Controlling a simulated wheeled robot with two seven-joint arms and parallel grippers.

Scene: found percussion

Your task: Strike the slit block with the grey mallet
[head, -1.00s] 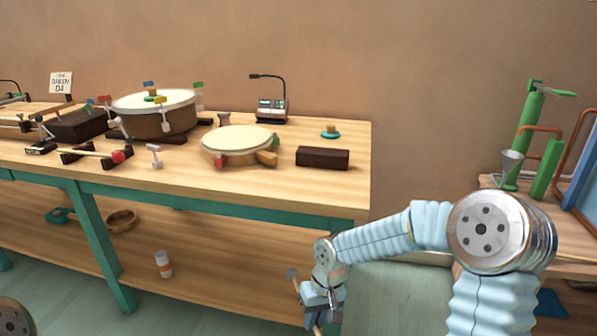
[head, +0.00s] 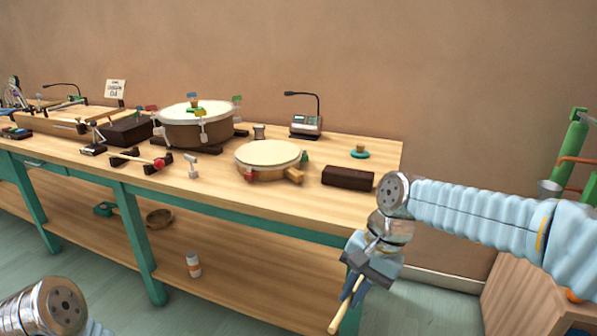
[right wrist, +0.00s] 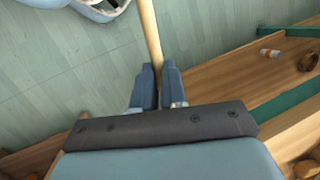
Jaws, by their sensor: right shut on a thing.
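My right gripper (head: 356,286) is in front of the bench's right end, below the top's level. It is shut on the wooden handle (head: 341,310) of a mallet, which slants down and left. In the right wrist view the handle (right wrist: 150,35) runs up from between the fingers (right wrist: 158,82). The mallet's head does not show now. A dark brown block (head: 348,177) lies near the bench top's front right edge, above and apart from the gripper. Another dark block (head: 127,131) stands farther left. I cannot make out a slit on either. My left gripper is out of view.
A frame drum (head: 268,154) lies left of the near block, with a big drum (head: 196,128) behind it. A red-headed mallet (head: 159,163) rests on a rack. A lamp device (head: 306,124) and a teal-based knob (head: 360,152) stand behind. The bench's front edge lies beside my right gripper.

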